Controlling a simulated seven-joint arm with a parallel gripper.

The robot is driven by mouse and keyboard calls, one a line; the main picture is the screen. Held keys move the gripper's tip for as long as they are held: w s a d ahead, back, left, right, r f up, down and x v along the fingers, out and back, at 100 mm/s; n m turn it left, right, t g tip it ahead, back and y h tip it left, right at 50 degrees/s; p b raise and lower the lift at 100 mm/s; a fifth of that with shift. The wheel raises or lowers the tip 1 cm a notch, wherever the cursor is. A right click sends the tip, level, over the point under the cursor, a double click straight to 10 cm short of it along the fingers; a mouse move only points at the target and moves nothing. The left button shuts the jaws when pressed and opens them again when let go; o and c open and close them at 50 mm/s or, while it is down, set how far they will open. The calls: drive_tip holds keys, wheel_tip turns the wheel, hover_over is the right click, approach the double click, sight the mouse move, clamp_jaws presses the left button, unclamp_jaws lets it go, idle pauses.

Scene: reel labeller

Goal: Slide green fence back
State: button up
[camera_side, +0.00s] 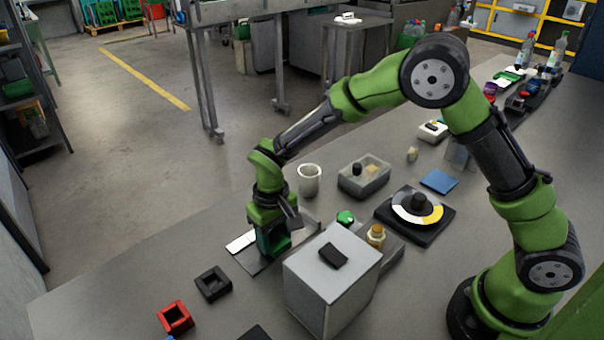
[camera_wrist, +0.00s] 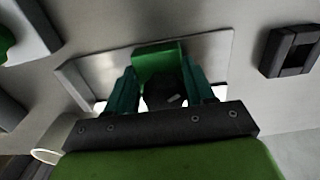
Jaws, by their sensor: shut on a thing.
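The green fence (camera_wrist: 158,56) shows in the wrist view as a green block between my fingers. It stands on a grey metal plate (camera_wrist: 215,50) with white patches near its lower part. My gripper (camera_wrist: 163,88) has its teal fingers closed on the fence from both sides. In the side view my gripper (camera_side: 272,240) is low over the same plate (camera_side: 309,219), left of a grey box, and mostly hides the fence there. A dark round part sits between the fingers in the wrist view, below the fence.
A large grey box (camera_side: 330,285) with a black pad on top stands just right of my gripper. A white cup (camera_side: 309,180) and a grey bin (camera_side: 364,177) stand behind. A black square frame (camera_side: 213,283) and a red one (camera_side: 174,318) lie at front left.

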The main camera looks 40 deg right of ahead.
sight(251, 263)
clamp_jaws()
drive_tip(key=a, duration=0.7)
drive_tip(key=o, duration=1.4)
unclamp_jaws()
drive_tip(key=shift+d, duration=0.15)
drive_tip(key=shift+d+r, duration=0.1)
drive_tip(key=shift+r, duration=0.4)
wheel_tip(251, 263, up, 16)
drive_tip(key=shift+f, duration=0.1)
